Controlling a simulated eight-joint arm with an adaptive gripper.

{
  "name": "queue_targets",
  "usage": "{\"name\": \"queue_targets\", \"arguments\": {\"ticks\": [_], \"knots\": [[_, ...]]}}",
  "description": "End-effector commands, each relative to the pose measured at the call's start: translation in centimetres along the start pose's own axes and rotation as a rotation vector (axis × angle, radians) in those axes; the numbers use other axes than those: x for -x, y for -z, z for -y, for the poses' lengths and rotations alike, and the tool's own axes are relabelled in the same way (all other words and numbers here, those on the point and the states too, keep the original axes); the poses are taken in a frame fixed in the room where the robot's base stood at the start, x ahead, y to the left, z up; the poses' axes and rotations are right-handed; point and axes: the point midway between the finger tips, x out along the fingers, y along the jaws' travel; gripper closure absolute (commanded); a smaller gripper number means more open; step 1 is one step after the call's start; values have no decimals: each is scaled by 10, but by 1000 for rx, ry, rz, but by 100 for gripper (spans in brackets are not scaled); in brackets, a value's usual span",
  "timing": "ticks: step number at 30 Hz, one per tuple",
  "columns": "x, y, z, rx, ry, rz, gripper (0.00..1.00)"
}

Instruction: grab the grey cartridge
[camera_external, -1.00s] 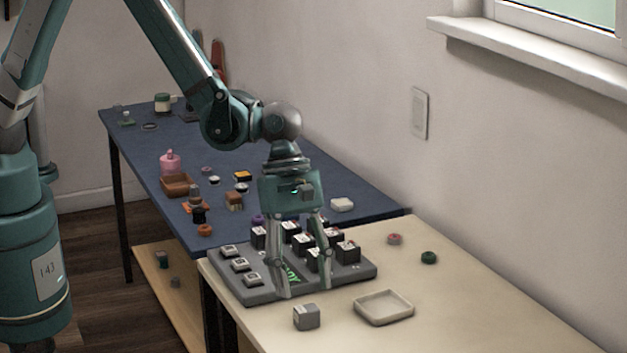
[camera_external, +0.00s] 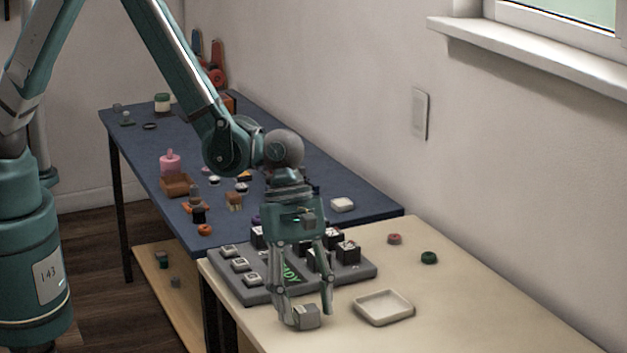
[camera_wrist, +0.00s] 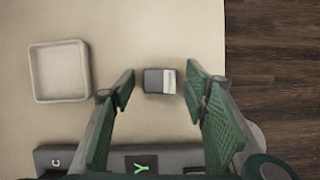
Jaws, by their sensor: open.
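The grey cartridge (camera_external: 306,316) is a small block standing on the beige table at the front edge of the work area. My gripper (camera_external: 308,318) is open and low over it, its fingers reaching down around the cartridge in the external view. In the wrist view the cartridge (camera_wrist: 160,81) lies between and just beyond the two fingers of my gripper (camera_wrist: 158,84), with a gap on each side. Its face there is dark grey with a paler strip at the right. I see no contact with the fingers.
The grey board (camera_external: 345,275) with dark blocks and small keys stands behind my gripper. A shallow pale tray (camera_external: 384,308) is right of the cartridge; it also shows in the wrist view (camera_wrist: 60,72).

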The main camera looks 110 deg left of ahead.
Motion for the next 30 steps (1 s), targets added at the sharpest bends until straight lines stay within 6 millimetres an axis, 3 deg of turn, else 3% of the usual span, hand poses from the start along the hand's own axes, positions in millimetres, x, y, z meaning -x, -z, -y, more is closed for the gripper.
{"name": "queue_targets", "arguments": {"ticks": [6,13,23,30], "knots": [[0,0,0,0,0,0,55],[0,0,0,0,0,0,84],[1,0,0,0,0,0,84],[12,-5,0,0,0,0,84]]}}
